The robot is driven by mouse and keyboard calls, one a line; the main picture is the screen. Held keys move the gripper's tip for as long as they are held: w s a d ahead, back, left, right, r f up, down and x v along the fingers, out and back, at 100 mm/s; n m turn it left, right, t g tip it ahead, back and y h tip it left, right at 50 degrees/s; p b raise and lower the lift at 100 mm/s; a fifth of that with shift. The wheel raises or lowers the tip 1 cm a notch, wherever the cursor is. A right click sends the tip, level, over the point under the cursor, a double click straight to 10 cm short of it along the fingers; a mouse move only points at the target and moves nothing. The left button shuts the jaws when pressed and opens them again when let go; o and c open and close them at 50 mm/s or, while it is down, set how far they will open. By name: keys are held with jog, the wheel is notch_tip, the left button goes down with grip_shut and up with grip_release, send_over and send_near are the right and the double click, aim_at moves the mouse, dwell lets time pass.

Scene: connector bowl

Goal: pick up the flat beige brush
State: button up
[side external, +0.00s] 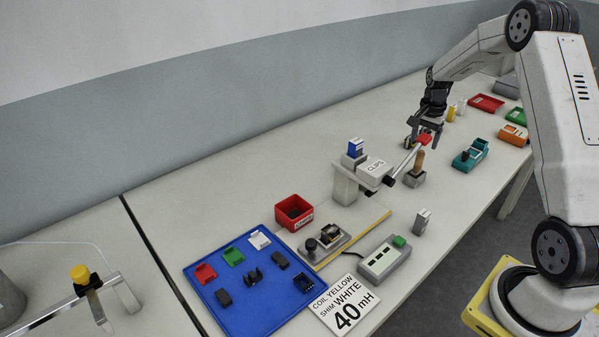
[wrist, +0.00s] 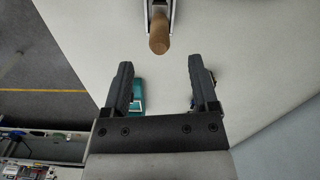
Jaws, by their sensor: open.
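A tan-brown rounded piece, which looks like the handle of the beige brush (side external: 420,160), stands upright in a small grey holder (side external: 414,179) in the side view. The brush also shows in the wrist view (wrist: 159,36) at the top middle, with its lower part hidden. I cannot see its bristles. My gripper (side external: 423,138) is above the bench near the holder. In the wrist view my gripper (wrist: 159,70) is open, with nothing between its fingers, and the brush lies beyond the fingertips.
A teal holder (side external: 470,155) is to the right of the brush. Red (side external: 486,103) and orange (side external: 513,135) trays lie further right. A blue tray (side external: 222,315) is at front left.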

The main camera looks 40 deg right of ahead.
aim_at(416, 171)
jog(key=shift+f, duration=4.05)
grip_shut()
